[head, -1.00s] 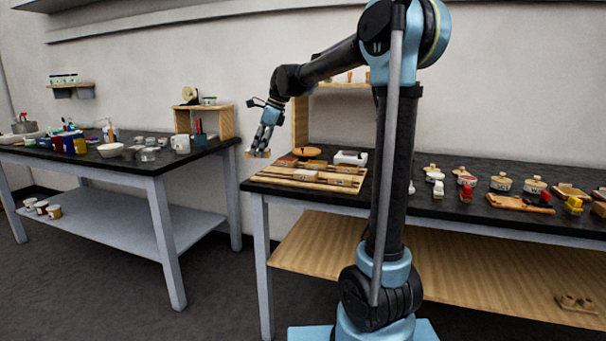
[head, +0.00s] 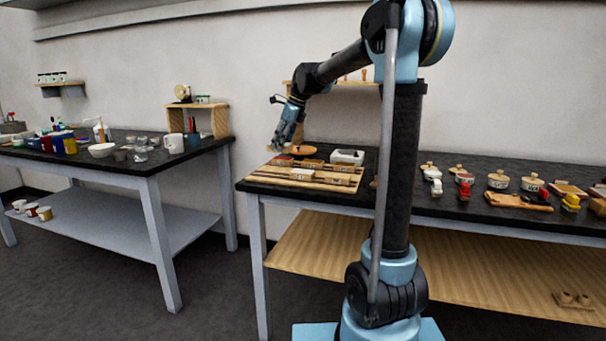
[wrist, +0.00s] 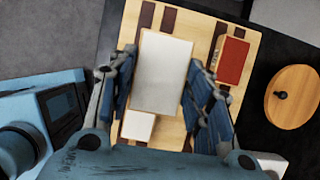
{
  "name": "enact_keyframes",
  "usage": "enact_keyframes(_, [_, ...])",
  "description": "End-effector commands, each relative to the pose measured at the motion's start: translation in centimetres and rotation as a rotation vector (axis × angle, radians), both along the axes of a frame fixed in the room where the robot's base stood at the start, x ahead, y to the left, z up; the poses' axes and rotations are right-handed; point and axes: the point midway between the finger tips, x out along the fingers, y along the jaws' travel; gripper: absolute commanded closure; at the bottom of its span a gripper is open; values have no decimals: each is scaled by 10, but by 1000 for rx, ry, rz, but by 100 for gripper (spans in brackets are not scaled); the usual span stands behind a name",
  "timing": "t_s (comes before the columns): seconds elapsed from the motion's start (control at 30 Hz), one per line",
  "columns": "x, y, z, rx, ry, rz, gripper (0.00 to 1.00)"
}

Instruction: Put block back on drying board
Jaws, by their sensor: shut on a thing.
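My gripper (head: 279,145) is above the back left part of the drying board in the head view. In the wrist view its fingers (wrist: 160,95) are shut on a block with a pale, whitish top (wrist: 163,70), held over the board. The drying board (head: 262,180) is light wood with dark strips; it also shows in the wrist view (wrist: 198,28). A red-topped block (wrist: 233,60) lies on it to the right of the held block. A smaller pale block (wrist: 138,126) shows below the held one. I cannot tell the gap between held block and board.
A round wooden lid with a dark knob (wrist: 292,97) lies right of the board. A white tray (head: 347,157) stands behind the board. A second table (head: 150,168) stands left across a gap.

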Motion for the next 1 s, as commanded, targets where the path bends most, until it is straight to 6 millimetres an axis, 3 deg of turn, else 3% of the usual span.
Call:
enact_keyframes(0.3, [0,-1,-47,0,0,-4,78])
enact_keyframes(0.53, [1,-2,-61,0,0,-4,78])
enact_keyframes(0.8, [1,-3,-93,0,0,-5,78])
enact_keyframes(1.0, [1,-3,-95,0,0,-5,78])
